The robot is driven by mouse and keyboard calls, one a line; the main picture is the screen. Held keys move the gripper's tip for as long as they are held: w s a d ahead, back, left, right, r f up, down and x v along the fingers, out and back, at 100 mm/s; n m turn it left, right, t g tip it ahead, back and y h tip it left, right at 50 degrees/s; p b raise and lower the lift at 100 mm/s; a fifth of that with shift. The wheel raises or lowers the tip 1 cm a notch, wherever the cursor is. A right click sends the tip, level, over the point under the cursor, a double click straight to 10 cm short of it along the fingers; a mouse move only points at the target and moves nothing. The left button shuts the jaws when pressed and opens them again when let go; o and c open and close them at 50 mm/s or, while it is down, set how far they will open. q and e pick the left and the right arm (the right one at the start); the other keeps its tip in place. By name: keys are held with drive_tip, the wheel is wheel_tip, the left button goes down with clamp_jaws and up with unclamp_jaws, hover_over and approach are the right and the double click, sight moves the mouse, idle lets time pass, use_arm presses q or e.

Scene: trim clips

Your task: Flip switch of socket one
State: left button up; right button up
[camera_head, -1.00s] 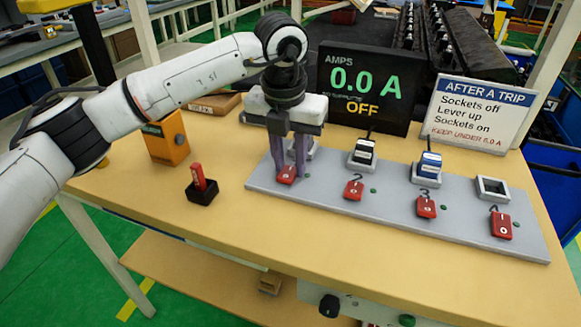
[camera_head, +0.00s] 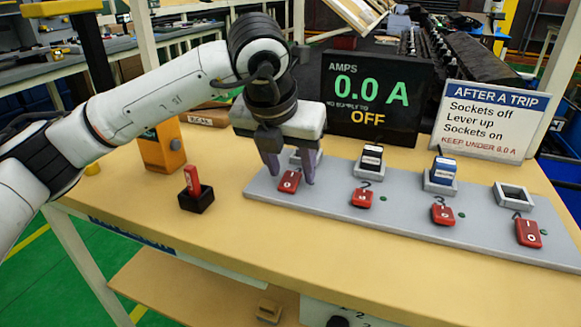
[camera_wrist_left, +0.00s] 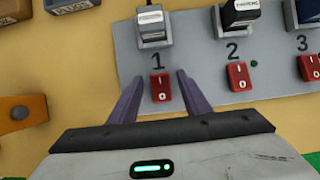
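The red rocker switch of socket one (camera_head: 289,181) sits on the grey socket board (camera_head: 415,215) at its left end. In the left wrist view the switch (camera_wrist_left: 160,86) shows its I and 0 marks below the number 1; I cannot tell which side is pressed. My left gripper (camera_head: 291,174) is open, its purple fingers on either side of this switch. In the wrist view the left gripper (camera_wrist_left: 158,84) has clear gaps to the switch on both sides. Socket one (camera_wrist_left: 153,26) is behind the switch, partly hidden by the gripper in the head view. My right gripper is not in view.
The display (camera_head: 372,97) reads 0.0 A and OFF. Red switches two (camera_head: 362,197), three (camera_head: 442,214) and four (camera_head: 528,233) stand along the board. A sign (camera_head: 490,120) stands behind. A red lever in a black holder (camera_head: 196,200) is left of the board.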

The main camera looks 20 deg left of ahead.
sight(283, 198)
use_arm(q)
drive_tip(key=v, duration=1)
drive_tip(key=shift+p, duration=0.3)
drive_tip(key=shift+r, duration=0.2)
